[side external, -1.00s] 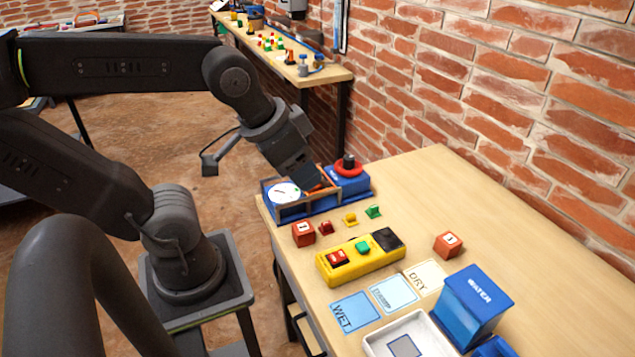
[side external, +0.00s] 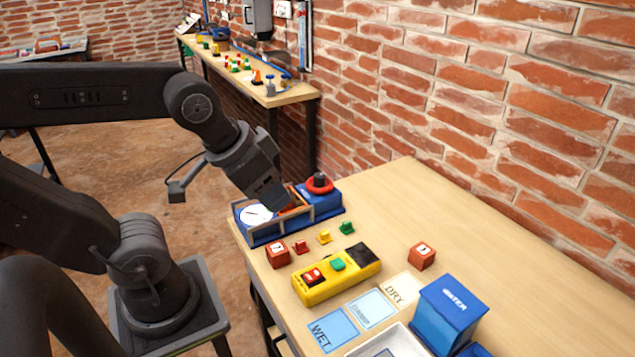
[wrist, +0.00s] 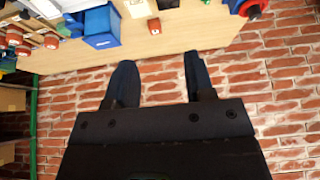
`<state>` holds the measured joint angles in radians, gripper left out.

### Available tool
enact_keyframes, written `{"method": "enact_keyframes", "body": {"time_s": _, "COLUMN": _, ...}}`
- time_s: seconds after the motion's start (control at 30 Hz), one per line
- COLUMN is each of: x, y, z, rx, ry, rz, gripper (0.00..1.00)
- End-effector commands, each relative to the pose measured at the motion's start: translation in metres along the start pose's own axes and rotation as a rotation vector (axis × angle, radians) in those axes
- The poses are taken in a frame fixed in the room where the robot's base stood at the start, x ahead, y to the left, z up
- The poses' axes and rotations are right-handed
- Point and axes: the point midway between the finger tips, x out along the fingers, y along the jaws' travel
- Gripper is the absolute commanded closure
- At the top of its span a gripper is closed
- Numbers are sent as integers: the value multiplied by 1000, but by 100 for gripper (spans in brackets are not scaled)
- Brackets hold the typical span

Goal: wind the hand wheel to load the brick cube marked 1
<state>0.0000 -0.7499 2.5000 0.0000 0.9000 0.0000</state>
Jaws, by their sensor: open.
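The blue press (side external: 328,207) stands at the table's far left corner, with a white dial (side external: 257,215) on its left. The hand wheel (side external: 320,185) is red with a black knob and sits on the press's right end; in the wrist view a red rim (wrist: 254,8) shows at the top right. My gripper (wrist: 160,82) is open, with nothing between its fingers. In the side view its dark end overlaps the middle of the press and partly hides an orange part there. Two red-brown cubes with white labels stand outside the press, one on the left (side external: 277,254) and one on the right (side external: 422,257); their marks are too small to read surely.
Small red (side external: 301,247), yellow (side external: 324,237) and green (side external: 347,228) pieces stand before the press. A yellow box (side external: 337,275), wet-to-dry cards (side external: 334,329) and a blue water box (side external: 449,310) lie nearer. The brick wall borders the table; its right side is bare.

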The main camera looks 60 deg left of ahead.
Motion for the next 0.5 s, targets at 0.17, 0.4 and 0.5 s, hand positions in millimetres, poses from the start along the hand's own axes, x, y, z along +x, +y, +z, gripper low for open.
{"method": "enact_keyframes", "body": {"time_s": 0.17, "x": 0, "y": 0, "z": 0, "rx": 0, "ry": 0, "rz": 0, "gripper": 51}}
{"method": "enact_keyframes", "body": {"time_s": 0.4, "x": 0, "y": 0, "z": 0, "rx": -1, "ry": 0, "rz": 0, "gripper": 46}}
{"method": "enact_keyframes", "body": {"time_s": 0.5, "x": 0, "y": -3, "z": -8, "rx": -40, "ry": -10, "rz": -6, "gripper": 39}}
